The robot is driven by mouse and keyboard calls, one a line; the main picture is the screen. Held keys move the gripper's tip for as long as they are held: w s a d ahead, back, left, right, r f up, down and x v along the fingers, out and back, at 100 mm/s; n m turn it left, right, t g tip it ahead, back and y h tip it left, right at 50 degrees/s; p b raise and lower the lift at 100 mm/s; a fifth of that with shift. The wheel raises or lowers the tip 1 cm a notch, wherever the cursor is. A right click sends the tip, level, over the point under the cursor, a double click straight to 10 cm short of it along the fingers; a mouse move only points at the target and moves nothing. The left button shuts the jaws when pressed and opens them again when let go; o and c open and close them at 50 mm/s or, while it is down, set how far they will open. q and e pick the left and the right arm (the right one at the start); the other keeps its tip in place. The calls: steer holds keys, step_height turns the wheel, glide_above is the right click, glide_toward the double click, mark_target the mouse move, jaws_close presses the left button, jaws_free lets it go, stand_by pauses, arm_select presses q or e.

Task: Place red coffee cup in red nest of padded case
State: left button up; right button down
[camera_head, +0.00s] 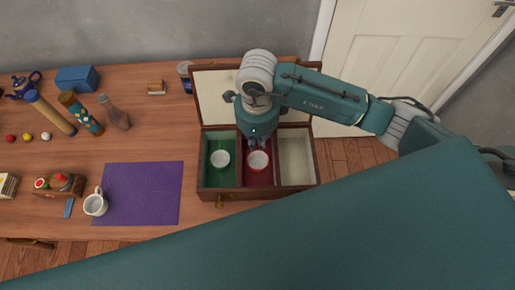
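The padded case (201,172) stands open on the table, with a green section at left, a red one in the middle and a cream one at right. The red coffee cup (258,162), white inside, is in the red section (258,182) and looks upright. My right gripper (258,144) points down at the cup's far side. Its fingertips are small and partly hidden, so I cannot tell whether they touch the cup or are open. My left gripper is not in view.
My arm hides the case's raised lid partly.

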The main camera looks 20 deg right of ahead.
mark_target(257, 151)
step_height(257, 151, down, 4)
steer(key=shift+r, duration=0.15)
steer(key=shift+f, duration=0.35)
steer(key=c, duration=2.4)
jaws_free()
steer(key=shift+f, duration=0.1)
steer(key=o, duration=0.4)
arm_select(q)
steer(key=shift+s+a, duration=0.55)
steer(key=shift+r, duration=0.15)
arm_select(e)
steer(key=shift+r, duration=0.2)
